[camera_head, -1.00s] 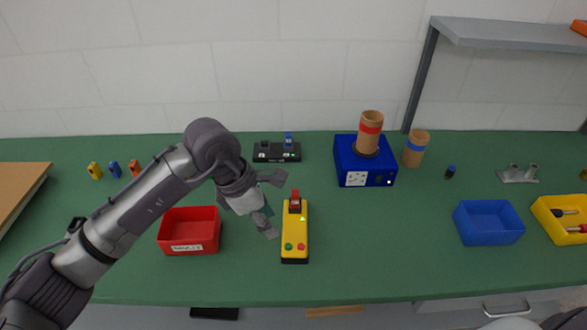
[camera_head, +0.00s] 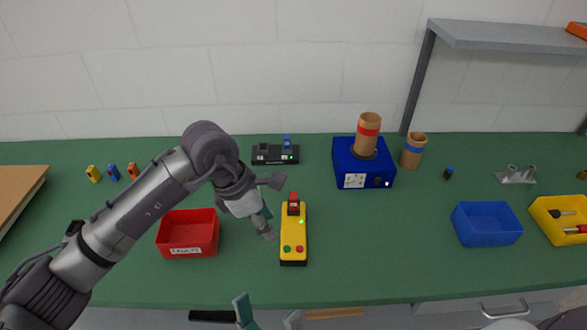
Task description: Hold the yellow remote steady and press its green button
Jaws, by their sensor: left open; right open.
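The yellow remote (camera_head: 294,232) lies on the green bench in the middle, long side pointing away from me. Its green button (camera_head: 287,249) is at the near left, beside a red button (camera_head: 300,249). A small green light and a red part are farther up the remote. My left gripper (camera_head: 271,208) is open just left of the remote's upper half, fingers pointing toward it; nothing is between them, and contact cannot be told. My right gripper (camera_head: 267,307) is open and empty at the bottom edge, nearer than the remote; only its fingers show.
A blue box (camera_head: 347,178) with a cork-coloured cylinder is at the back right. A blue bin (camera_head: 486,239) and a yellow bin (camera_head: 545,233) are far right. The bench right of the remote is clear.

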